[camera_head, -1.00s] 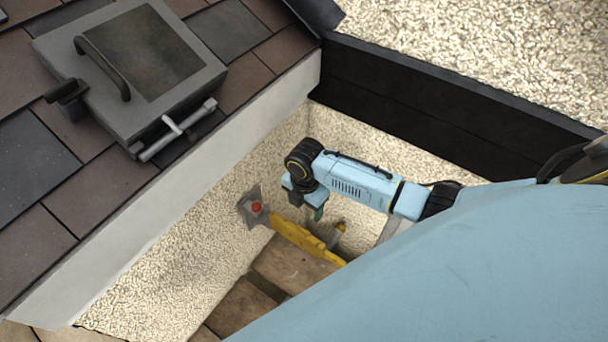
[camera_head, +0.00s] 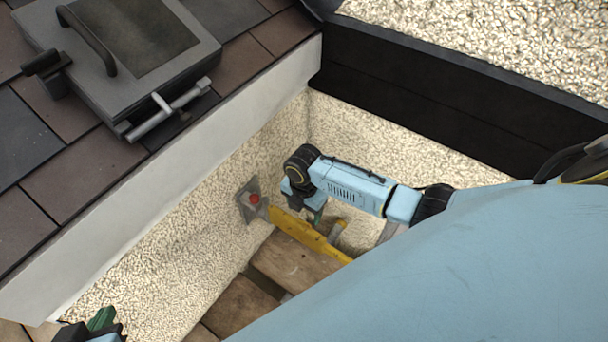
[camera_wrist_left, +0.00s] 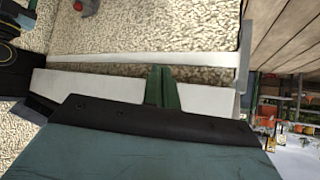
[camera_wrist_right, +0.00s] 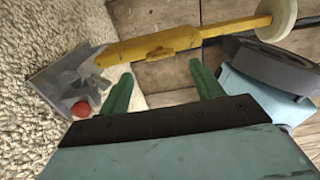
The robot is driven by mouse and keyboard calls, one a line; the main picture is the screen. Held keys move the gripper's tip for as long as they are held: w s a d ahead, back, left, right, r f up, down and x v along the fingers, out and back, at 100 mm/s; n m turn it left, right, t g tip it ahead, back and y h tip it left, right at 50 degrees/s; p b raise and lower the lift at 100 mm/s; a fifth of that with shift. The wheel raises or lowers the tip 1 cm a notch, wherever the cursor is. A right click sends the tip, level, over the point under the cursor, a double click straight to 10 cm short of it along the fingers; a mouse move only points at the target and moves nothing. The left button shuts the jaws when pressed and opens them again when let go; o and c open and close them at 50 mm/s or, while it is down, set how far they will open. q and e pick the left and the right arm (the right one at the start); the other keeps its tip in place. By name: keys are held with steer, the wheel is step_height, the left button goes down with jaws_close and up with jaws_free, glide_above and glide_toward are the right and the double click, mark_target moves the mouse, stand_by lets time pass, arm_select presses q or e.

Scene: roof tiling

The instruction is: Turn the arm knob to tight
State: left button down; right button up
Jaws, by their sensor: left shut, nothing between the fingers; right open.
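A red knob (camera_head: 254,199) sits on a grey metal bracket (camera_head: 246,206) against the pebbled wall, at the end of a yellow arm (camera_head: 310,236). In the right wrist view the red knob (camera_wrist_right: 81,109) is left of my right gripper (camera_wrist_right: 160,82), with the yellow arm (camera_wrist_right: 180,42) ahead. My right gripper is open and empty, apart from the knob. My left gripper (camera_head: 102,320) is at the bottom left of the head view. Its fingers (camera_wrist_left: 162,86) are shut on nothing, well away from the knob (camera_wrist_left: 88,6). I cannot read the knob's setting.
A grey roof hatch (camera_head: 180,83) with a black handle and a grey bar (camera_head: 168,109) lies on the tiles at upper left. A white wall edge (camera_head: 150,188) and a dark beam (camera_head: 440,98) border the recess. Wooden boards (camera_head: 290,268) lie below.

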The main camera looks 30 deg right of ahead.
mark_target(304, 222)
step_height(304, 222, down, 3)
steer(key=shift+f+b, duration=0.1)
steer(key=shift+b, duration=0.75)
step_height(304, 222, down, 2)
steer(key=shift+f+b, duration=0.25)
steer(key=shift+b, duration=0.5)
arm_select(q)
steer(key=w+d+r+t+h, duration=0.1)
steer(key=w+d+r+t, duration=0.1)
steer(key=r+t, duration=0.3)
steer(key=w+d+r+t+h, duration=0.2)
steer(key=r+t, duration=0.2)
steer(key=r, duration=0.4)
steer(key=shift+w+r+m+t+h, duration=0.25)
steer(key=shift+r+m+t+h, duration=0.05)
steer(key=shift+r+t, duration=0.1)
arm_select(e)
steer(key=shift+f, duration=0.2)
steer(key=c, duration=1)
arm_select(q)
steer(key=shift+f, duration=0.1)
